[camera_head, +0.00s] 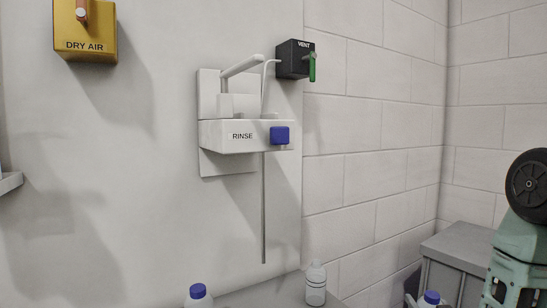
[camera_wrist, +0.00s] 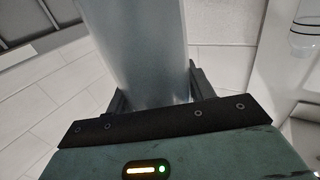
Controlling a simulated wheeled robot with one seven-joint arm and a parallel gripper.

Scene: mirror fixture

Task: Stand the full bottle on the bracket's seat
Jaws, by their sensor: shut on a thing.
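My gripper (camera_wrist: 157,95) is shut on a translucent grey bottle (camera_wrist: 138,45) in the wrist view. The bottle's ends are out of that view, so its fill cannot be told. In the head view, a blue-capped bottle (camera_head: 431,299) shows at the lower right beside my arm, cut off by the bottom edge. Whether it is the held one is not clear. Another blue-capped bottle (camera_head: 198,296) stands at the bottom left of centre. A white bracket marked RINSE (camera_head: 215,135), with a blue block (camera_head: 280,135), is on the wall. Its seat cannot be made out clearly.
A thin rod (camera_head: 264,210) hangs below the bracket. A clear bottle (camera_head: 316,285) stands near it, low down. A black VENT box (camera_head: 293,58) with a green lever and a yellow DRY AIR box (camera_head: 85,30) are on the wall. A grey cabinet (camera_head: 465,242) stands right.

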